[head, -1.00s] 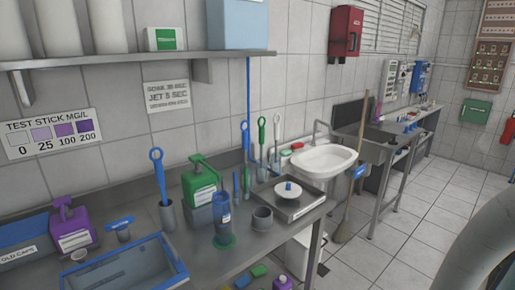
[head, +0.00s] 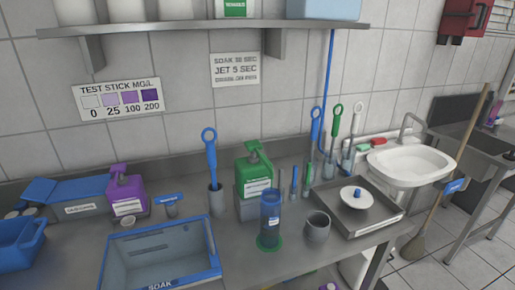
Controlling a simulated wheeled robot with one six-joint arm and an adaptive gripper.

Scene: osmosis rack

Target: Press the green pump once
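The green pump (head: 254,172) is a green bottle with a pump head and a white label. In the head view it stands upright on a grey block on the steel counter, near the wall. A blue translucent cylinder (head: 270,215) on a green base stands just in front of it, to its right. A blue-handled brush in a grey holder (head: 216,200) stands to its left. A purple pump bottle (head: 126,192) stands further left. My gripper is not in view.
A blue-rimmed soak tub (head: 215,275) sits at the counter front. A grey cup (head: 317,227) and a steel tray (head: 386,216) with a white disc are to the right. A shelf (head: 200,29) overhangs the counter's back. A white sink (head: 410,164) is beyond.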

